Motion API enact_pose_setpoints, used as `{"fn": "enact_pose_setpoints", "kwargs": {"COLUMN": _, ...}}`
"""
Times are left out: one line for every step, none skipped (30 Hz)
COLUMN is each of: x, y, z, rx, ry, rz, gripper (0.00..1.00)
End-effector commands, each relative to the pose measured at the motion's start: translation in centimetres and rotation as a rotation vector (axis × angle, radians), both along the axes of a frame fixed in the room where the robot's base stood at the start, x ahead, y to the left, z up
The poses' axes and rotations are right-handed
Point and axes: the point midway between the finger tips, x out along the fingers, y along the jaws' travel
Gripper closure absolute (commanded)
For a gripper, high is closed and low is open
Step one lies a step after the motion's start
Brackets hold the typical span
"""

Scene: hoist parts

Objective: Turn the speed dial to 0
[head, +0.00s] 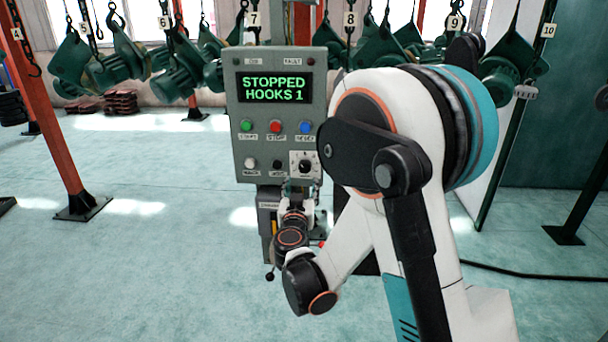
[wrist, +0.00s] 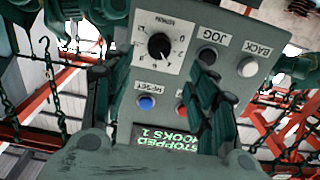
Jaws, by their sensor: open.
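The speed dial (head: 305,166) is a black knob on a white square plate at the lower right of the grey control panel (head: 238,107). In the wrist view, which shows the panel upside down, the dial (wrist: 160,46) sits near the top centre with a ring of marks around it. The number it points to is too small to read. My gripper (wrist: 152,78) is open, its two dark fingers apart on either side of the dial in the picture, with nothing between them. In the head view my gripper (head: 296,196) is just below the dial, partly hidden by my wrist.
The panel display (head: 275,86) reads "STOPPED HOOKS 1". Green (head: 246,125), red (head: 275,126) and blue (head: 306,127) buttons lie above the dial. A white button (head: 250,163) and a black one (head: 277,164) are to its left. Green hoists (head: 185,75) hang behind.

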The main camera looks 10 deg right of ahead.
Motion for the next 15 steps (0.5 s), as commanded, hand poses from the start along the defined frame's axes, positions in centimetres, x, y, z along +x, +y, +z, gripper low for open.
{"fn": "enact_pose_setpoints", "kwargs": {"x": 1.0, "y": -0.4, "z": -0.1, "rx": 0.0, "ry": 0.0, "rz": -0.003, "gripper": 0.47}}
{"fn": "enact_pose_setpoints", "kwargs": {"x": 1.6, "y": -0.6, "z": -0.1, "rx": 0.0, "ry": 0.0, "rz": -0.003, "gripper": 0.47}}
{"fn": "enact_pose_setpoints", "kwargs": {"x": 2.3, "y": -0.9, "z": -0.2, "rx": 0.0, "ry": 0.001, "rz": -0.003, "gripper": 0.47}}
{"fn": "enact_pose_setpoints", "kwargs": {"x": 2.9, "y": -1.1, "z": -0.2, "rx": 0.0, "ry": 0.001, "rz": -0.002, "gripper": 0.47}}
{"fn": "enact_pose_setpoints", "kwargs": {"x": 3.5, "y": -1.3, "z": -0.2, "rx": 0.0, "ry": 0.001, "rz": -0.002, "gripper": 0.47}}
{"fn": "enact_pose_setpoints", "kwargs": {"x": 4.2, "y": -1.5, "z": -0.2, "rx": 0.0, "ry": 0.001, "rz": -0.002, "gripper": 0.47}}
{"fn": "enact_pose_setpoints", "kwargs": {"x": 4.8, "y": -1.6, "z": -0.2, "rx": 0.0, "ry": 0.001, "rz": -0.002, "gripper": 0.47}}
{"fn": "enact_pose_setpoints", "kwargs": {"x": 5.3, "y": -1.8, "z": -0.2, "rx": 0.0, "ry": 0.001, "rz": -0.002, "gripper": 0.47}}
{"fn": "enact_pose_setpoints", "kwargs": {"x": 5.9, "y": -2.0, "z": -0.2, "rx": 0.0, "ry": 0.001, "rz": -0.002, "gripper": 0.47}}
{"fn": "enact_pose_setpoints", "kwargs": {"x": 6.4, "y": -2.2, "z": -0.2, "rx": 0.0, "ry": 0.001, "rz": -0.002, "gripper": 0.47}}
{"fn": "enact_pose_setpoints", "kwargs": {"x": 6.8, "y": -2.3, "z": -0.1, "rx": 0.001, "ry": 0.002, "rz": -0.002, "gripper": 0.47}}
{"fn": "enact_pose_setpoints", "kwargs": {"x": 7.4, "y": -2.5, "z": -0.1, "rx": 0.001, "ry": 0.002, "rz": -0.001, "gripper": 0.47}}
{"fn": "enact_pose_setpoints", "kwargs": {"x": 7.7, "y": -2.6, "z": -0.2, "rx": 0.001, "ry": 0.002, "rz": -0.001, "gripper": 0.47}}
{"fn": "enact_pose_setpoints", "kwargs": {"x": 8.0, "y": -2.7, "z": -0.1, "rx": 0.0, "ry": 0.002, "rz": -0.001, "gripper": 0.47}}
{"fn": "enact_pose_setpoints", "kwargs": {"x": 8.4, "y": -2.8, "z": -0.1, "rx": 0.001, "ry": 0.002, "rz": -0.001, "gripper": 0.47}}
